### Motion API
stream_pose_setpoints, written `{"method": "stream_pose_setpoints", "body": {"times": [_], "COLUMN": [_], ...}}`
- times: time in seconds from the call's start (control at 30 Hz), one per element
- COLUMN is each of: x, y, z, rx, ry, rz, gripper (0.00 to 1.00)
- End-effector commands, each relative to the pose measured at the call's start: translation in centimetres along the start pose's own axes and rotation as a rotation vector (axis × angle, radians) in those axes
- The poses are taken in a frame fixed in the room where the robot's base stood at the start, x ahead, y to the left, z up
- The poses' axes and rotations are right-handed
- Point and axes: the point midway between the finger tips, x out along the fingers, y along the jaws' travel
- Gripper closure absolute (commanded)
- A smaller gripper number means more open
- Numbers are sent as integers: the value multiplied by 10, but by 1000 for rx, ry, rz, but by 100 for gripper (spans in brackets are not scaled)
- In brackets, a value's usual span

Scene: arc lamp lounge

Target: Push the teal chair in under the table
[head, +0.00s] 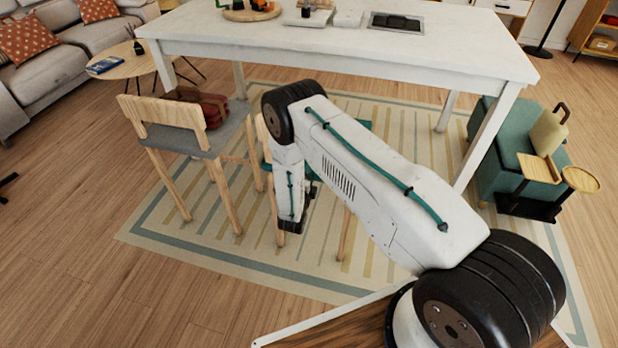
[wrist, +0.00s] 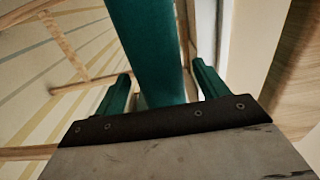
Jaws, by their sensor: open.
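The teal chair (head: 363,128) stands at the near side of the white table (head: 330,40), right of a grey-seated chair. My arm hides most of it in the head view; bits of teal seat and wooden legs show around the arm. In the wrist view a broad teal part (wrist: 145,40), which looks like the chair's seat, lies between my gripper's two teal fingers. My gripper (wrist: 160,72) is open, with one finger on each side of that part. I cannot tell whether they touch. In the head view the gripper is mostly hidden behind my wrist.
The grey-seated chair (head: 205,140) with a red bag (head: 200,100) stands close on the left. A striped rug (head: 220,240) lies underneath. A sofa (head: 70,60) is at the far left.

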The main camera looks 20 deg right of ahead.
Motion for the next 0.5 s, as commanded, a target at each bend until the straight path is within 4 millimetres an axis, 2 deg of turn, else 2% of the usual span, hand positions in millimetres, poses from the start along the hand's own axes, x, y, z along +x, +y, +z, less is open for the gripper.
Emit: {"method": "stream_pose_setpoints", "body": {"times": [0.07,0.1,0.33,0.37,0.5], "x": [0,0,-1,-1,-1], "y": [0,0,0,0,1], "z": [0,0,0,0,0], "rx": [0,0,0,0,0], "ry": [0,0,0,0,-1], "rz": [0,0,1,1,1], "gripper": [27,33,97,100,100]}}
